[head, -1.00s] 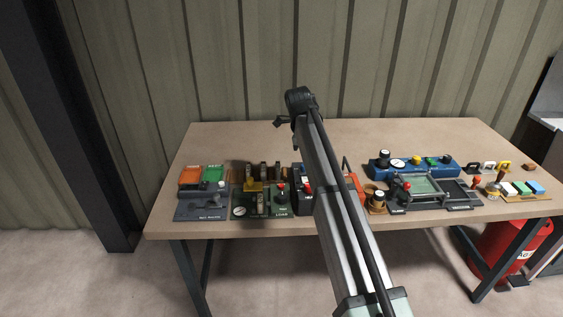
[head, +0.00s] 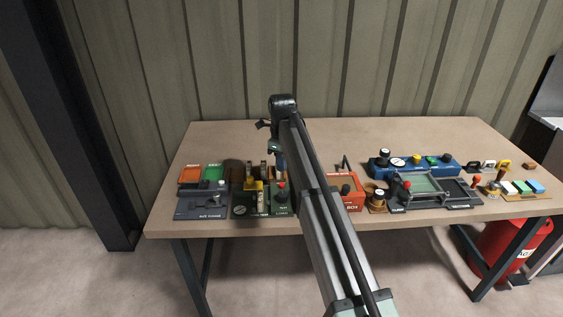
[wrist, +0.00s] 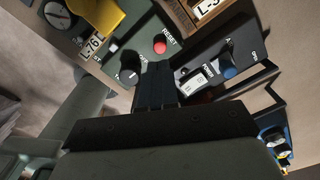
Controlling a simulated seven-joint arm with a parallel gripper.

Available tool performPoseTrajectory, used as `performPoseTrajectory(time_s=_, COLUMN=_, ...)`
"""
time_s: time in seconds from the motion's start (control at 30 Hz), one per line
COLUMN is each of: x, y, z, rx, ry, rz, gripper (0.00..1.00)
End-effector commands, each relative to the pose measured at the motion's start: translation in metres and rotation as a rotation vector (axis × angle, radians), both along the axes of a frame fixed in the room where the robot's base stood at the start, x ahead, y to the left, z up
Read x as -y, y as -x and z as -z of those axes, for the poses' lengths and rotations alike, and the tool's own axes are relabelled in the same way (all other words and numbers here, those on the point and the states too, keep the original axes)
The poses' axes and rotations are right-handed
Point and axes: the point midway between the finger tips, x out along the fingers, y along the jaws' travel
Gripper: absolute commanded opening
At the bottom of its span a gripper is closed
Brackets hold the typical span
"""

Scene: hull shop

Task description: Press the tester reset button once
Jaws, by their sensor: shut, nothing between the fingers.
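In the head view the tester (head: 240,210) sits at the front left of the bench. The red button (wrist: 160,47), labelled RESET, shows clear in the wrist view, just above my fingertips in the picture. My gripper (wrist: 157,66) is shut and empty. Its fingertips overlap the panel near the black knob (wrist: 130,73). I cannot tell their height above it. In the head view my arm mostly hides the gripper.
A dark panel with a white rocker switch (wrist: 192,85) and a blue knob (wrist: 229,71) lies right of the tester. A yellow part (wrist: 122,17) stands by the gauge. An orange box (head: 343,190) is further right. The bench's back strip (head: 370,135) is clear.

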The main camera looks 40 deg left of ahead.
Motion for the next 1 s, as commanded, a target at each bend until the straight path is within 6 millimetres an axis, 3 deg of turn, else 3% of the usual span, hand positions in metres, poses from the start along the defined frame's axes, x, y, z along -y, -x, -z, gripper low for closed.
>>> performPoseTrajectory(time_s=1.0, x=0.000, y=0.000, z=0.029, rx=0.000, ry=0.000, rz=0.000, gripper=0.00)
